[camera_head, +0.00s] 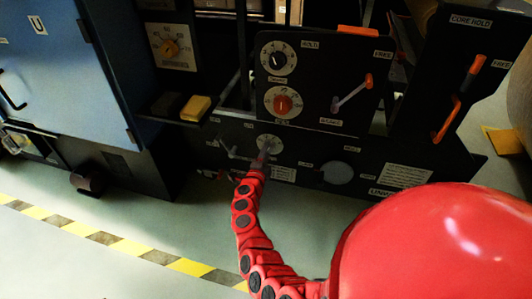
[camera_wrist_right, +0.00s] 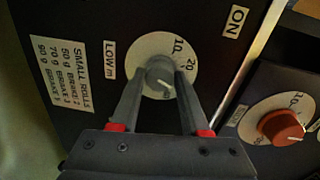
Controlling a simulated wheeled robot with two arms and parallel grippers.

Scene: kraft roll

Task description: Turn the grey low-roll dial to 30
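The grey low-roll dial (camera_wrist_right: 160,77) has a round white scale plate with 10 and 20 showing and a "LOW m" label beside it. Its white pointer mark points to the lower right in the wrist view, away from 10 and 20. My right gripper (camera_wrist_right: 161,82) has one finger on each side of the grey knob, and both tips look in contact with it. The fingers hide parts of the scale. In the head view the dial (camera_head: 268,142) is on the low dark panel, partly behind my right gripper (camera_head: 263,160). My left gripper is out of view.
An orange-red dial (camera_wrist_right: 281,128) sits to the right in the wrist view. Above the low panel, a dark box carries another red dial (camera_head: 283,103), a black dial (camera_head: 278,59) and an orange-tipped lever (camera_head: 352,93). A yellow block (camera_head: 196,108) is to the left.

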